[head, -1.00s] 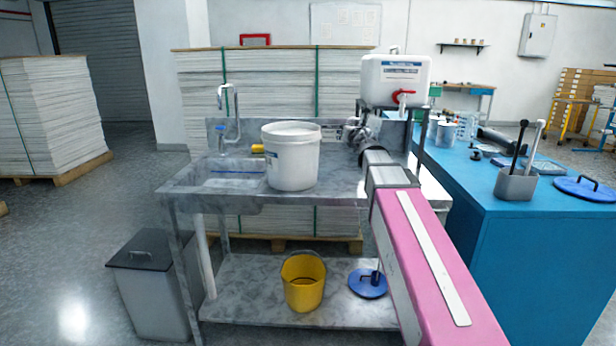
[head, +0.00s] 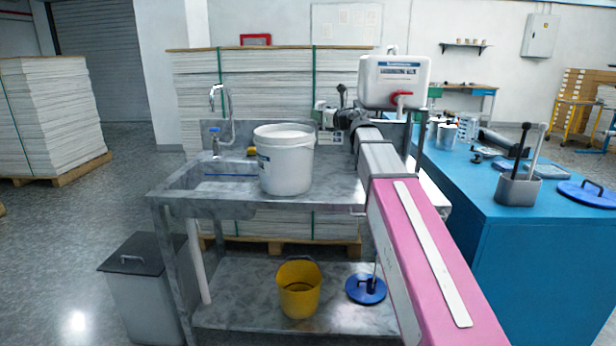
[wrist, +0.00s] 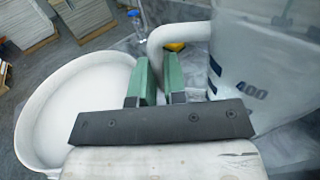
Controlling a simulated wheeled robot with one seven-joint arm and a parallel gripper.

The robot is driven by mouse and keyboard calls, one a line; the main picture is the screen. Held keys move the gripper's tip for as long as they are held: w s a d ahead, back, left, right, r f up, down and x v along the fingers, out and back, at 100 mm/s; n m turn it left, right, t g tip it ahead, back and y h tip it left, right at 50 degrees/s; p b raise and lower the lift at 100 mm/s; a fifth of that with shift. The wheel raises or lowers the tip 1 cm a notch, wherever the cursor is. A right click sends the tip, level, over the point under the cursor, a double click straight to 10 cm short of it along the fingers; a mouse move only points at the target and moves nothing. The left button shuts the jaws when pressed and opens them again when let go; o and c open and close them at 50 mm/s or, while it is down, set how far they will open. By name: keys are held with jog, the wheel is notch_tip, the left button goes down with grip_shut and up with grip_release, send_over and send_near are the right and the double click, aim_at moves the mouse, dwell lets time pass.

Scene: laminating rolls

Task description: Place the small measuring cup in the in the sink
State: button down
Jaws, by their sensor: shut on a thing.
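In the wrist view my gripper (wrist: 157,80), with green fingers, is shut on the white curved handle (wrist: 170,35) of a pale measuring cup (wrist: 255,75). The cup carries a dark 400 mark and hangs at the right of the fingers. Only part of it fits in view. In the head view my gripper (head: 328,110) is raised above the back right of the metal bench, and the cup is hard to make out there. The sink (head: 205,178) is a basin in the left part of the bench, with a tap behind it.
A white bucket (head: 285,162) stands between the sink and my gripper; in the wrist view its rim (wrist: 28,115) is close at left. A small yellow item (head: 251,151) lies behind it. A white water tank (head: 394,80) stands at right. A blue table (head: 510,225) holds several containers.

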jog(key=shift+n+g+y, duration=0.4)
jog(key=shift+n+g, duration=0.1)
jog(key=f, duration=1.7)
jog(key=shift+a+f, duration=0.15)
jog(key=shift+a, duration=0.2)
jog(key=shift+f, duration=0.15)
jog(key=c, duration=1.2)
grip_release()
jog(key=shift+o, duration=0.2)
